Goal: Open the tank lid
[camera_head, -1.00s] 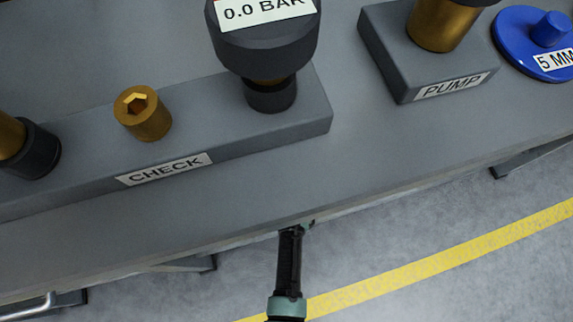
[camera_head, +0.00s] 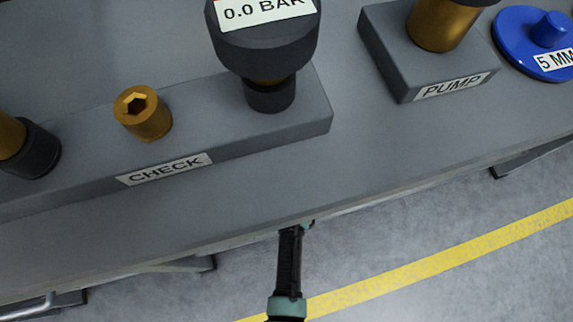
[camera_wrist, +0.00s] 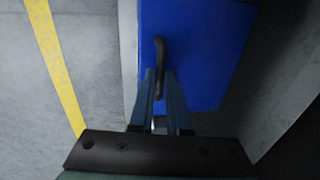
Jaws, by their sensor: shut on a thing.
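A blue panel (camera_wrist: 205,55), which looks like the tank lid, fills the upper middle of the wrist view. A dark curved handle (camera_wrist: 160,50) stands out from it. My gripper (camera_wrist: 160,77) is shut on the handle, with one finger on each side of its lower part. In the head view my arm reaches in below the bench's front edge, and the bench hides the gripper, the handle and the panel. I cannot tell whether the panel is fully closed.
The grey bench (camera_head: 235,195) lies above my arm. It bears a CHECK block (camera_head: 205,125), a black gauge (camera_head: 265,45), a PUMP block (camera_head: 395,70) and a blue disc (camera_head: 520,45). The floor in front, with a yellow line (camera_head: 440,262), is clear.

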